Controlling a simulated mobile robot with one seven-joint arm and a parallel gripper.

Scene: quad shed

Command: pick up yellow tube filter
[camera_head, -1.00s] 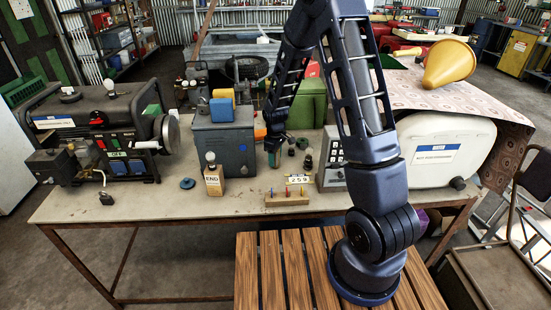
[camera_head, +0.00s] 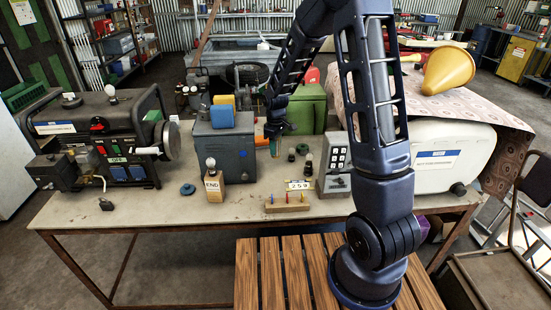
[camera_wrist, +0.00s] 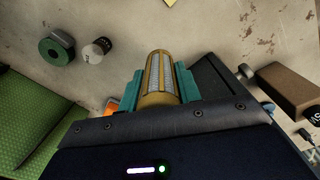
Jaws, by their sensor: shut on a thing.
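The yellow tube filter (camera_wrist: 159,72), a yellow-framed cylinder with pale mesh, is between the teal fingers of my gripper (camera_wrist: 158,87) in the wrist view. The fingers are shut on its two sides, and its far end points out over the table. Its lower part is hidden behind the gripper body. In the head view my gripper (camera_head: 275,147) is above the workbench (camera_head: 150,210), just right of the grey box. The filter is too small and covered to make out there.
The grey box (camera_head: 222,155) with blue and yellow blocks on top stands close left of my gripper. A green canister (camera_head: 306,110) is behind. The END block (camera_head: 213,187), a pegged wooden block (camera_head: 287,208) and a keypad box (camera_head: 337,160) stand nearby.

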